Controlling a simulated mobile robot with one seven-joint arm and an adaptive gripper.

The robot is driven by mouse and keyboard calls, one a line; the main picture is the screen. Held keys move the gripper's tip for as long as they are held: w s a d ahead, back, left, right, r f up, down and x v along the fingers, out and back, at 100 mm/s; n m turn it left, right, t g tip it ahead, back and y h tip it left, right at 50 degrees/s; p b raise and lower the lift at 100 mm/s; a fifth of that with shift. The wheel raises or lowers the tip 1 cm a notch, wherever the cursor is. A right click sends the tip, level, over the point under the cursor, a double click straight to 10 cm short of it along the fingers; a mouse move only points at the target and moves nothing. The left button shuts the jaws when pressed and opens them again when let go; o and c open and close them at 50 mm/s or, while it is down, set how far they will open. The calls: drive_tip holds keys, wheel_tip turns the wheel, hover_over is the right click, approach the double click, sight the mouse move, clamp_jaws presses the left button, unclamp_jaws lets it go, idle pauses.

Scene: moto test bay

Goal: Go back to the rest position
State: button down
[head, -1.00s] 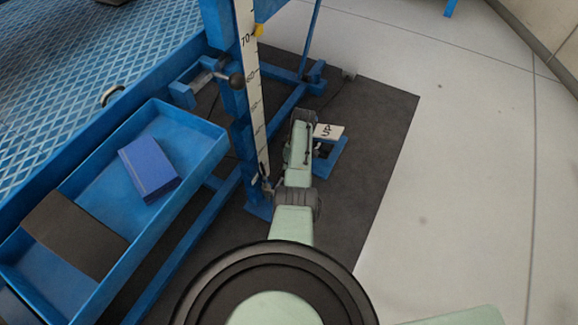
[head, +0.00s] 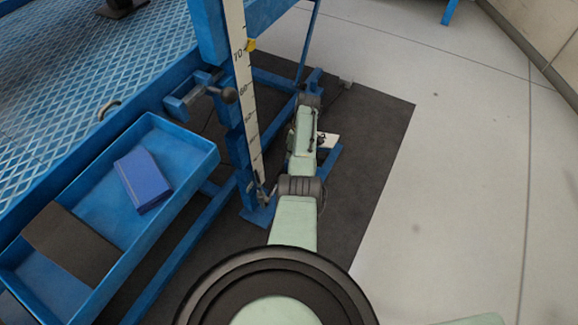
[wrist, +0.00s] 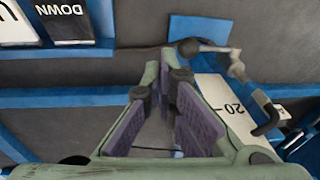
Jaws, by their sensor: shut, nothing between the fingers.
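My gripper (wrist: 170,82) shows in the wrist view, with its green fingers and purple pads meeting at the tips. It is shut with nothing held. Below it are a dark floor mat and blue frame bars. In the head view my pale green arm reaches away from me beside the blue post (head: 238,120), and I cannot make out the gripper there. A white-topped pedal (head: 328,140) is partly covered by the arm. In the wrist view, a black DOWN label (wrist: 68,18) and a white label (wrist: 14,28) lie at the upper left, apart from the fingers.
A white scale (wrist: 240,118) and a metal lever (wrist: 212,47) are close on the gripper's right. In the head view, a blue tray (head: 190,178) holds a blue box (head: 143,180) and a dark pad (head: 72,245). The pale floor (head: 460,170) at right is clear.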

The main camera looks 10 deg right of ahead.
drive_tip(key=shift+w+d+r+b, duration=0.1)
drive_tip(key=shift+w+d+r, duration=0.25)
drive_tip(key=shift+r, duration=0.2)
drive_tip(key=shift+w+d+r+b, duration=0.15)
drive_tip(key=shift+w+d+r, duration=0.2)
drive_tip(key=shift+r, duration=0.25)
drive_tip(key=shift+w+d+r+b, duration=0.1)
drive_tip(key=shift+w+d+r, duration=0.25)
drive_tip(key=shift+r, duration=0.2)
